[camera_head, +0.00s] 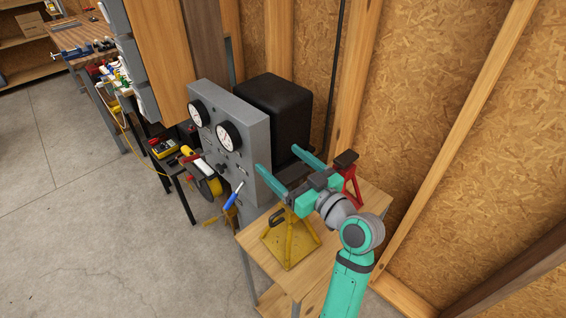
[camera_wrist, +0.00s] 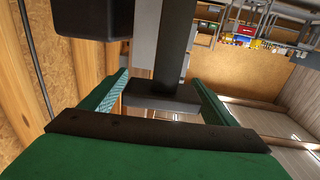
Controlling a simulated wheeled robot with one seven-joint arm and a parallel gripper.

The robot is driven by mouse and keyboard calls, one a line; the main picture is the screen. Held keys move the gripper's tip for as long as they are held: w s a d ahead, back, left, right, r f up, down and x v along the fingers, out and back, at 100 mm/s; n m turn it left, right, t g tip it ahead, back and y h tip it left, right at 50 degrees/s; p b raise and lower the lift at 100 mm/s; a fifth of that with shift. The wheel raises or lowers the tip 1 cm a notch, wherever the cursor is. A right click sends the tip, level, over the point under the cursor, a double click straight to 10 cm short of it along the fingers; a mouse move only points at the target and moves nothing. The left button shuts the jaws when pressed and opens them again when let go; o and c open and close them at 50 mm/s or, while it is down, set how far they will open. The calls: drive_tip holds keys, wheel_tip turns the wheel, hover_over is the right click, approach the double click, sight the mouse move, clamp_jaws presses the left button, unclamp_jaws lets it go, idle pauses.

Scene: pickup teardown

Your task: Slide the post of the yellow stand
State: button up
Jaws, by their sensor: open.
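The yellow stand (camera_head: 289,246) is a pyramid-shaped jack stand on a small wooden table, below my gripper in the head view. A dark looped handle (camera_head: 277,216) shows at its upper left. Its top and post are largely hidden behind my gripper and wrist, so I cannot tell how far the post is raised. My gripper (camera_head: 281,160) is open, its two teal fingers wide apart and pointing up and left towards the gauge panel. In the wrist view, my gripper (camera_wrist: 157,78) frames a dark grey bar and block that I cannot identify surely; I see no contact.
A grey panel with dials (camera_head: 239,125) and a black box (camera_head: 275,105) stand close beyond my fingers. A red stand (camera_head: 351,182) with a dark top is right behind my wrist. The wooden table (camera_head: 262,256) is small, beside an OSB wall (camera_head: 420,110). Open floor (camera_head: 110,210) lies left.

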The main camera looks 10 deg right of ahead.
drive_tip(key=shift+s, duration=0.15)
drive_tip(key=v, duration=1)
drive_tip(key=shift+s+d, duration=0.15)
drive_tip(key=shift+s, duration=0.1)
drive_tip(key=shift+w, duration=0.1)
